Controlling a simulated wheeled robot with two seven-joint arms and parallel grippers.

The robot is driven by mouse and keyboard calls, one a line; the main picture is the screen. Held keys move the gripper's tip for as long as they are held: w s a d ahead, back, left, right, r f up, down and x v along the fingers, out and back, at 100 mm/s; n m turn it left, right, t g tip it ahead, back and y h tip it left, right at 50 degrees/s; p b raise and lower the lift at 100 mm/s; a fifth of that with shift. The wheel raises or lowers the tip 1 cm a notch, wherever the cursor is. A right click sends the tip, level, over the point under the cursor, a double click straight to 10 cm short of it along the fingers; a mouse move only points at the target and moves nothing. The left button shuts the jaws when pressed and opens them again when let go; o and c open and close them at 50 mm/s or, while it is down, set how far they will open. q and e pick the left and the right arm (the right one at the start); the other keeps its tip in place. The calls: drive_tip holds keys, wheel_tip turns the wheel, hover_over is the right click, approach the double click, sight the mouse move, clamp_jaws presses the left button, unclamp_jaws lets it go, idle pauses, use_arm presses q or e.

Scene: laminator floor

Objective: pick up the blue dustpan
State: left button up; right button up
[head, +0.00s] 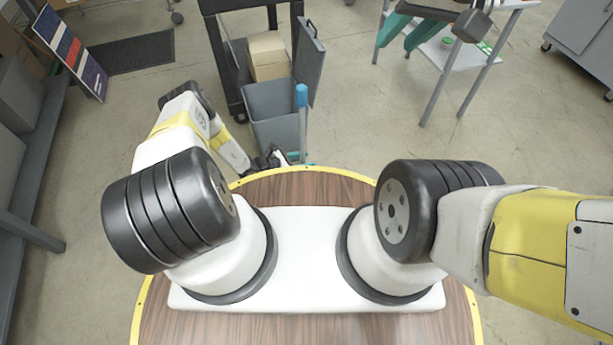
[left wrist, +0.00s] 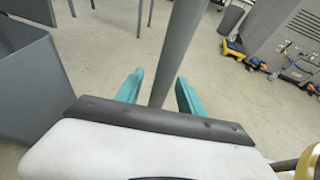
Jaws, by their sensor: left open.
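A long upright grey pole with a light blue grip (head: 301,96) stands just beyond the rounded wooden top; I take it as the dustpan's handle. Its lower end and any pan are hidden in the head view. My left gripper (head: 298,160) is low by the pole, partly hidden by the wooden edge. In the left wrist view its teal fingers (left wrist: 160,80) are apart, with the grey pole (left wrist: 180,45) between them, and gaps show beside it. My right gripper (head: 408,38) is at the upper right, teal fingers spread, with nothing seen between them.
A grey bin (head: 270,103) stands close behind and left of the pole. A dark cart (head: 232,75) with cardboard boxes (head: 267,56) is behind it. A light table (head: 468,62) stands at the upper right. A grey cabinet (left wrist: 290,45) is far off in the wrist view. Floor right of the pole is clear.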

use_arm(q)
drive_tip(key=shift+x, duration=0.9)
drive_tip(key=shift+c, duration=0.3)
clamp_jaws()
drive_tip(key=shift+w+r, duration=0.1)
drive_tip(key=shift+r, duration=0.1)
